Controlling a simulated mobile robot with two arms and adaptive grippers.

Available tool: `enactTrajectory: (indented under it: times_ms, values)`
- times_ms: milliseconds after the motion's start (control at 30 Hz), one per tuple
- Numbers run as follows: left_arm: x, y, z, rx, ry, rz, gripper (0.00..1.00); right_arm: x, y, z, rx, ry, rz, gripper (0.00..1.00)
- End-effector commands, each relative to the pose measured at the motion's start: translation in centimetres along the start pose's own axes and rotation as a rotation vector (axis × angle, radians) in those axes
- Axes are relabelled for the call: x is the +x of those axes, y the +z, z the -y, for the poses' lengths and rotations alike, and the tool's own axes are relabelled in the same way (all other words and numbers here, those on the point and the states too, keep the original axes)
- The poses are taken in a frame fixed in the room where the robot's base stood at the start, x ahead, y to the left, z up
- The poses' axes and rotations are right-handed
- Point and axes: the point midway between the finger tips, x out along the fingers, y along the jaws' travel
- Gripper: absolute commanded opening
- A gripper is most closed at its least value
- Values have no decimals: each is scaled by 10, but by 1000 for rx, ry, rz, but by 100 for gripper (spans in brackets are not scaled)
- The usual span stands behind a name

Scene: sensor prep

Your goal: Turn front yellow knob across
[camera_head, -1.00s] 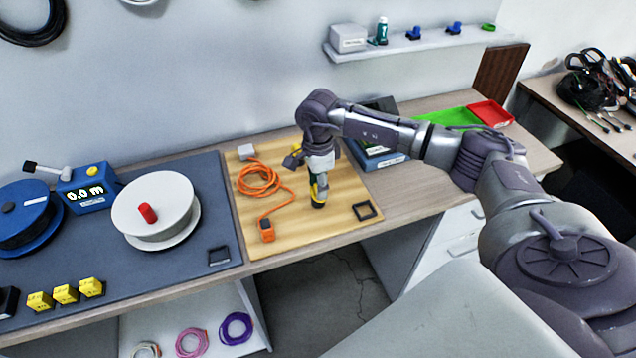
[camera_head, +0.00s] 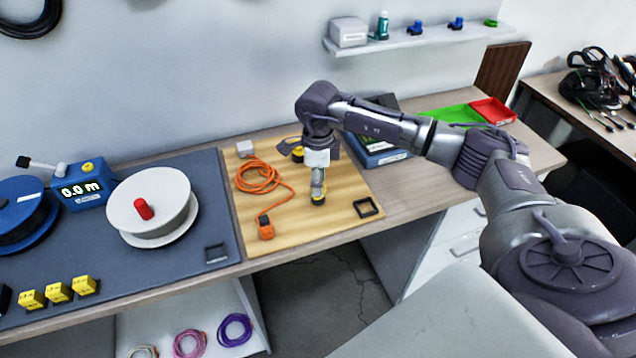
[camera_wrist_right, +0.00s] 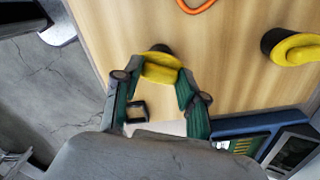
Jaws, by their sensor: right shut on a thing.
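The front yellow knob (camera_head: 318,200) stands on the wooden board (camera_head: 290,225), mostly covered from above by my right gripper (camera_head: 318,186). In the right wrist view, the front knob (camera_wrist_right: 160,68) has a yellow grip on a dark round base. The two green fingers of my right gripper (camera_wrist_right: 160,76) are shut on its yellow grip, one on each side. A second yellow knob (camera_wrist_right: 292,48) stands farther back on the board, clear of the fingers; in the head view it is partly hidden behind my wrist. My left gripper is not in view.
An orange cable (camera_head: 258,176) lies coiled left of the knobs. A small black square frame (camera_head: 366,207) lies right of the front knob. A white reel (camera_head: 150,205) stands on the grey mat to the left. Blue-based equipment (camera_head: 385,156) stands behind my forearm.

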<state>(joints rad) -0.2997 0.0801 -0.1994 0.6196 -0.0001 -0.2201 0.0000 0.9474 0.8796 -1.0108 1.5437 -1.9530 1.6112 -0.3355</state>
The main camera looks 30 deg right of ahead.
Motion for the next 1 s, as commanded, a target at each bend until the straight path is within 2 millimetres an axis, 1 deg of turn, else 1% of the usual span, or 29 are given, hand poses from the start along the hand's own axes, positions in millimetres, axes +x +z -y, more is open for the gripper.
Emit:
enactTrajectory:
  times_ms: [33, 400, 800, 1000]
  values:
    - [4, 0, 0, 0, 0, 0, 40, 1, 0, 1, 46, -3, 1, 7]
    - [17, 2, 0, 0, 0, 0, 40, 0, 0, 1, 396, -3, 1, 7]
    - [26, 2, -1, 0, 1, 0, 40, 0, 0, 1, 771, -3, 2, 7]
    - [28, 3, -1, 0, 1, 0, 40, -1, 0, 1, 928, -3, 2, 7]
